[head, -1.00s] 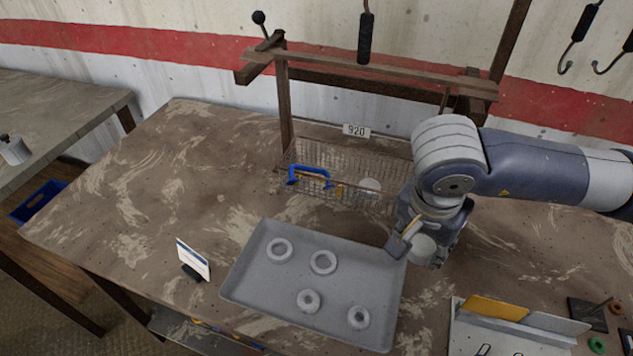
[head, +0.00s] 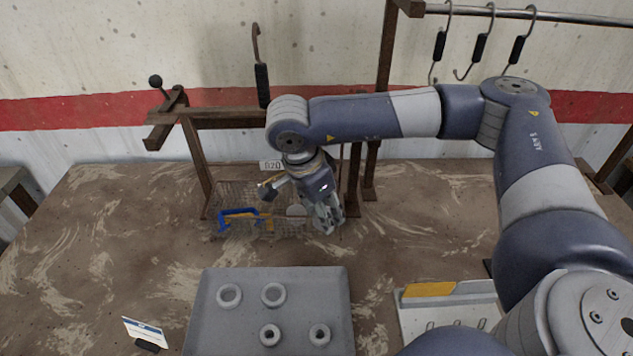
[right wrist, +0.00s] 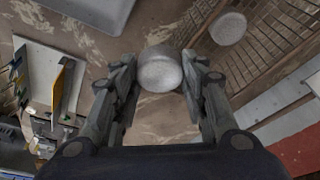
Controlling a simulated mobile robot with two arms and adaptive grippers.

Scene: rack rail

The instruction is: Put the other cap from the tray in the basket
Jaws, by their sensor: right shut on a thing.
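My right gripper (head: 325,222) is at the right end of the wire basket (head: 238,196). In the right wrist view my right gripper (right wrist: 158,62) is shut on a pale round cap (right wrist: 160,72), held between the fingertips. That cap is hard to make out in the head view. Another white cap (head: 296,211) lies in the basket and also shows in the right wrist view (right wrist: 228,28). The held cap appears beside the basket's wire edge in the wrist view. The grey tray (head: 270,272) stands in front and holds several rings but no cap. My left gripper is not in view.
A blue-handled tool (head: 238,215) is in the basket. A white organiser with a yellow piece (head: 428,289) stands right of the tray. A small card stand (head: 146,333) is at front left.

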